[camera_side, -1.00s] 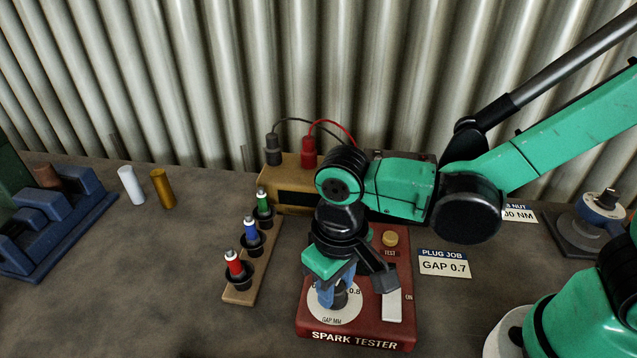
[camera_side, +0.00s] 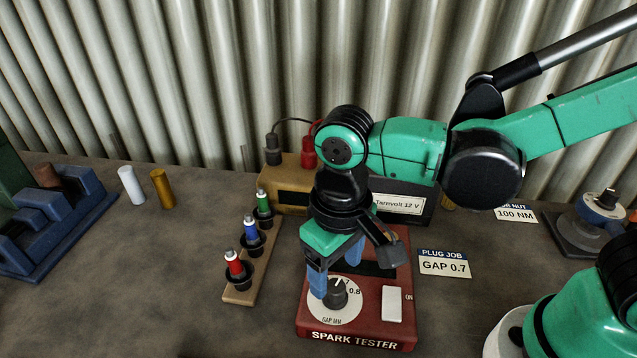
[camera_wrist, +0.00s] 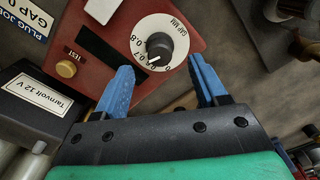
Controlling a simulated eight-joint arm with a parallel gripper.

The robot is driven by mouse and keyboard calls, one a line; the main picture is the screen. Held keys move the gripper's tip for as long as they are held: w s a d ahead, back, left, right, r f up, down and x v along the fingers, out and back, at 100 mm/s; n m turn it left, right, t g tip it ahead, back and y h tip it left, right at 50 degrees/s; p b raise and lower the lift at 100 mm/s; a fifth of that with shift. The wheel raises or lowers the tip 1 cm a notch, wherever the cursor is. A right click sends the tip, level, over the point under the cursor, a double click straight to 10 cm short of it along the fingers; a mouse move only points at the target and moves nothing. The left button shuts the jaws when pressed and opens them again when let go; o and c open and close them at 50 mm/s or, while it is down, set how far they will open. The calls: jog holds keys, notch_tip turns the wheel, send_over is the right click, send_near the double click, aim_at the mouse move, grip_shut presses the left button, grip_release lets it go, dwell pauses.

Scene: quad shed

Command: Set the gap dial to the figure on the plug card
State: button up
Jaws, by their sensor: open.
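The plug card (camera_side: 445,264) reads "PLUG JOB GAP 0.7" and lies right of the red spark tester (camera_side: 355,334). The gap dial (camera_side: 334,318) has a white face and a black knob (camera_side: 336,293); the wrist view also shows the knob (camera_wrist: 159,46). In the wrist view my gripper (camera_wrist: 161,66) is empty.
The tester carries a white ON switch (camera_side: 392,304) and a yellow TEST button (camera_wrist: 66,69). A wooden rack (camera_side: 240,292) of red, blue and green plugs stands left. The Tarnvolt 12 V box (camera_side: 403,204) is behind. Open bench lies front left.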

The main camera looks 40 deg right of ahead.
jog(key=shift+r, duration=1)
jog(key=w+d+r+m+t, duration=0.2)
jog(key=d+t, duration=0.5)
jog(key=d, duration=0.8)
jog(key=shift+w+r, duration=0.6)
jog(key=shift+w, duration=0.05)
